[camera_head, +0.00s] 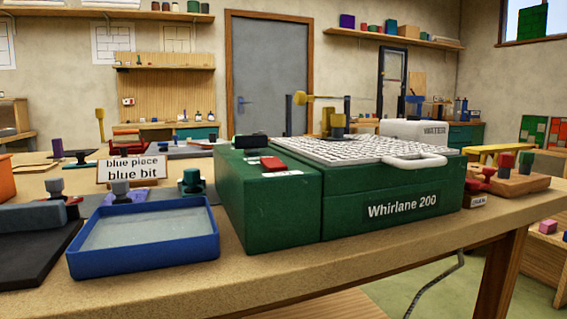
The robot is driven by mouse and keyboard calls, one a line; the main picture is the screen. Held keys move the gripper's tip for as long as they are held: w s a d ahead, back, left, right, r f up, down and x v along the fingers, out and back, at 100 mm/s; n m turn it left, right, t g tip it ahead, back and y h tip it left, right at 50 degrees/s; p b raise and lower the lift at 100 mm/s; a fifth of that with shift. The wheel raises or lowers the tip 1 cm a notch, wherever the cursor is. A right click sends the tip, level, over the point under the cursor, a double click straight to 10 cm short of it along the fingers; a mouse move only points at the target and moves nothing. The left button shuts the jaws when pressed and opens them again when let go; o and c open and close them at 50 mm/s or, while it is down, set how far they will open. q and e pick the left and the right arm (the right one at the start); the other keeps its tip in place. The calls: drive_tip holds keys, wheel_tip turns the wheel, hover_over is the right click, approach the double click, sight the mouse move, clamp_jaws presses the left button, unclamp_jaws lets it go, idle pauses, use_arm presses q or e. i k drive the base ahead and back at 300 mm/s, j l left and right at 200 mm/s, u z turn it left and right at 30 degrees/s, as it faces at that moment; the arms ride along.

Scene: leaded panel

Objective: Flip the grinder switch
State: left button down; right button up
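The grinder (375,208) is a green box labelled "Whirlane 200", on the workbench in the middle of the head view. Its top right part carries a white grid (365,149). A red switch (272,163) sits on top of the lower left section, beside a small white label. I cannot tell which position the switch is in. A black block (250,141) lies behind it. Neither of my grippers shows in this view.
A dark board (35,262) is at far left. A wooden block (512,184) with coloured knobs is at right. The bench's front edge (330,255) is clear.

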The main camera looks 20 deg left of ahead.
sight(271, 164)
drive_tip(key=k+l+u, duration=0.1)
drive_tip(key=k, duration=0.7)
drive_tip(key=k+u, duration=0.25)
drive_tip(key=k, duration=0.3)
